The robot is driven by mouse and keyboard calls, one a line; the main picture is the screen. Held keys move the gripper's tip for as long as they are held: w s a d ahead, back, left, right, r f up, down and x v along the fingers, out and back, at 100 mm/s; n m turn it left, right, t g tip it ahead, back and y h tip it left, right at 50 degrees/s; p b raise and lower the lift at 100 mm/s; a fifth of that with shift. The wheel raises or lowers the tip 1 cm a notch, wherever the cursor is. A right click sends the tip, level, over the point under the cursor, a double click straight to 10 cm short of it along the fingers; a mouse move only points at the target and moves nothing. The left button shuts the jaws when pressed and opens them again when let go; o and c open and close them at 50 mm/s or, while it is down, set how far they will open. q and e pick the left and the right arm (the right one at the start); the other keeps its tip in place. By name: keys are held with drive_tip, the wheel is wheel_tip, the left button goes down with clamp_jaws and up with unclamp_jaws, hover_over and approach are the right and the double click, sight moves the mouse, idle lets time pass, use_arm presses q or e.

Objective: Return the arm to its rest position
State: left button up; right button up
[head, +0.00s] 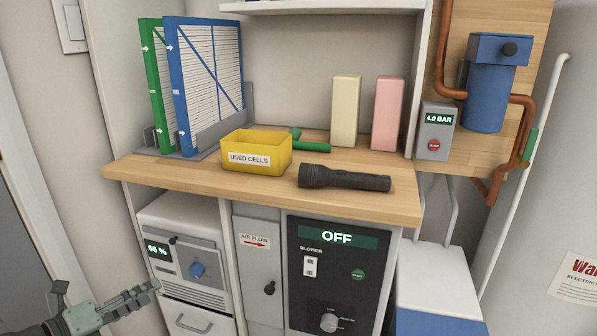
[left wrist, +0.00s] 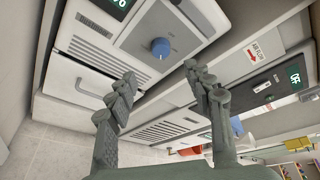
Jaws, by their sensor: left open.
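My left gripper (head: 140,297) shows at the lower left of the head view, its arm coming in from the bottom left corner. It is below the level of the wooden counter and in front of the appliance with the blue knob (head: 197,270). In the left wrist view the two fingers of my left gripper (left wrist: 160,78) stand apart with nothing between them. Beyond them are the blue knob (left wrist: 160,48) and white cabinet fronts, apart from the fingers as far as I can tell. My right gripper is in neither view.
The wooden counter (head: 390,205) carries a yellow USED CELLS bin (head: 235,160), a black flashlight (head: 345,179), blue (head: 208,75) and green (head: 152,80) filters, and cream (head: 345,110) and pink (head: 387,115) boxes. A blower panel (head: 330,270) reading OFF sits below. Tiled floor (left wrist: 60,140) shows at lower left.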

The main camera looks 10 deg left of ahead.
use_arm(q)
drive_tip(key=s+a+f+n+g+y, duration=0.15)
drive_tip(key=s+f+n+y, duration=0.3)
drive_tip(key=f+n, duration=0.55)
drive_tip(key=s+a+f+n+g+y, duration=0.1)
drive_tip(key=s+f+n+g+y, duration=0.3)
drive_tip(key=f+n, duration=0.55)
drive_tip(key=s+d+f+n+g+h, duration=0.1)
drive_tip(key=s+d+f+n+g, duration=0.2)
drive_tip(key=d, duration=0.6)
drive_tip(key=s+d+f+n+g+h, duration=0.1)
drive_tip(key=s+d+f+n+g, duration=0.2)
drive_tip(key=s+d+f, duration=0.4)
wheel_tip(320, 180, down, 3)
drive_tip(key=shift+s+d+f+n, duration=0.2)
drive_tip(key=shift+s+d+n, duration=0.05)
drive_tip(key=shift+d+n, duration=0.7)
